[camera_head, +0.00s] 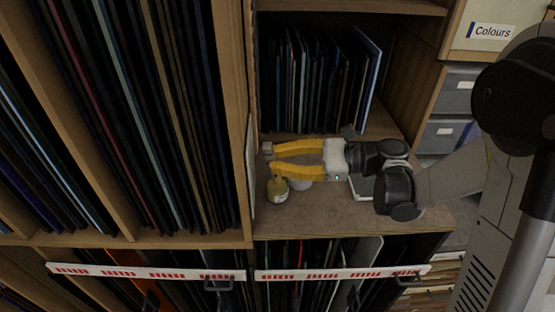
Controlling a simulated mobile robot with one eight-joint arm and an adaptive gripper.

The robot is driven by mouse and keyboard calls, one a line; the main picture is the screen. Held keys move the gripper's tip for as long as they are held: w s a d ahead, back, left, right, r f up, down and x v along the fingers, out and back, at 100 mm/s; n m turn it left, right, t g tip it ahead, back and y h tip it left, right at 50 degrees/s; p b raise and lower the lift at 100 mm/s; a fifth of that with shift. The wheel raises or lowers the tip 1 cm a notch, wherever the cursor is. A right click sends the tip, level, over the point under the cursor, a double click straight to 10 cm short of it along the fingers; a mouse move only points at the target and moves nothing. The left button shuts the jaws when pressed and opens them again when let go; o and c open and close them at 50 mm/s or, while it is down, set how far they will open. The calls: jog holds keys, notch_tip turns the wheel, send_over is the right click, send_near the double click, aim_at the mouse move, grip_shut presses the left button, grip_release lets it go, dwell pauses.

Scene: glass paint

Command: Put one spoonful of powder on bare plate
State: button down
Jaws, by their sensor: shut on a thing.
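My gripper (272,160), with two yellow fingers, reaches left over the wooden shelf. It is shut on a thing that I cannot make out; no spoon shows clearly. A small round jar (278,191) with a pale yellowish label stands just below the lower finger in the picture. A whitish rounded thing (301,185) is partly hidden behind that finger; I cannot tell what it is. A flat thing with a pale rim (361,196) lies under my wrist, mostly covered. I cannot tell whether it is the plate. Any powder is not visible.
Thin upright sheets (315,85) fill the shelf's back. A wooden upright (234,120) bounds the left side, with more sheets beyond it. Grey drawers (458,92) stand at right. The shelf's front strip (315,222) is clear. Red-marked white rails (340,273) run below.

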aim_at(273, 151)
jog(key=shift+s+a+r+p, duration=0.2)
jog(key=shift+r+p, duration=0.25)
jog(key=shift+r, duration=0.35)
jog(key=shift+s+a+r+p, duration=0.1)
jog(key=shift+s+r+p, duration=0.1)
jog(key=shift+r+p, duration=0.4)
notch_tip(273, 151, up, 5)
jog(key=shift+f+p, duration=0.15)
jog(key=shift+p, duration=1.1)
jog(key=shift+f, duration=0.1)
